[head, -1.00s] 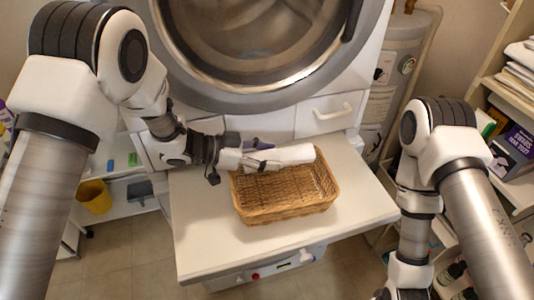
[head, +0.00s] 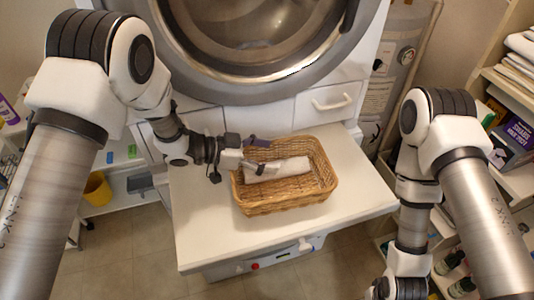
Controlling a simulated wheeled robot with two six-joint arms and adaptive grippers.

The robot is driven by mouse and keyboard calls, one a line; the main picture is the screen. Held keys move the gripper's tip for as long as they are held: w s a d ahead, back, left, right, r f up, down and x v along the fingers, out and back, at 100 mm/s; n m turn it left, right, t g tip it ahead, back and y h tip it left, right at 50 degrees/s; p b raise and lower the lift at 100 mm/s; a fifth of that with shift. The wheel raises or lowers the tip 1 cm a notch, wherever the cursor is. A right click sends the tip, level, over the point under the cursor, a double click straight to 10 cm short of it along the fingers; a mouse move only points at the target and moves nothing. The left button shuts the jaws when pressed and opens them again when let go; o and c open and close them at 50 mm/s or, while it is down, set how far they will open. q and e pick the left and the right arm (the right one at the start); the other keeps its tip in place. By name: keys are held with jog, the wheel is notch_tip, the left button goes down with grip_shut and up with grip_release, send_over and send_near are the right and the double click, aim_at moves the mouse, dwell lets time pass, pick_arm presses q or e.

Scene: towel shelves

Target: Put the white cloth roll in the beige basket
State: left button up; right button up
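The white cloth roll (head: 285,169) lies inside the beige wicker basket (head: 287,205), toward its back left. The basket stands upright on a white pull-out surface. My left gripper (head: 257,156) is at the basket's back-left rim with its fingers spread, one toward the back rim and one over the roll's left part. It looks open; whether a finger still touches the roll I cannot tell. My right gripper (head: 400,289) is at the bottom edge, cut off by the frame and away from the basket, so its fingers cannot be made out.
The white surface (head: 205,235) is clear around the basket. A washing machine with a round door (head: 270,45) stands behind it. A yellow bucket (head: 97,190) is on a low shelf at left. Shelves with folded towels (head: 521,50) and boxes stand at right.

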pick_arm(q)
jog(key=shift+r, duration=0.15)
jog(key=shift+r+p, duration=0.4)
jog(key=shift+r, duration=0.05)
jog(key=b+v, duration=0.3)
jog(key=v, duration=0.9)
jog(key=shift+d, duration=0.1)
